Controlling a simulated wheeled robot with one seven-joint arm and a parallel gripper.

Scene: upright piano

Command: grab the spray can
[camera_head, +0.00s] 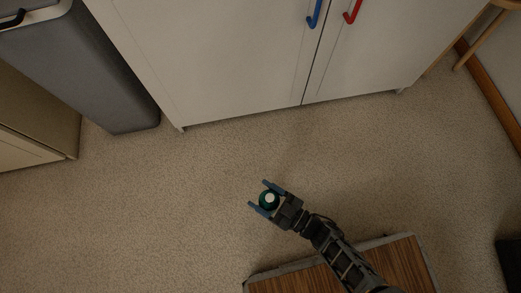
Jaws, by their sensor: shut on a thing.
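The spray can (268,200) shows from above as a small round green shape with a pale top. It is between the two fingers of my gripper (265,199), which is shut on it. The can's lower body is hidden below its top. I cannot tell whether it touches the floor or is held above it.
A white cabinet (220,60) with a blue handle (314,14) and a red handle (352,12) stands at the back. A grey bin-like box (85,75) is at upper left. A wooden-topped piece (405,262) lies under my arm. The carpet (120,210) is clear around the gripper.

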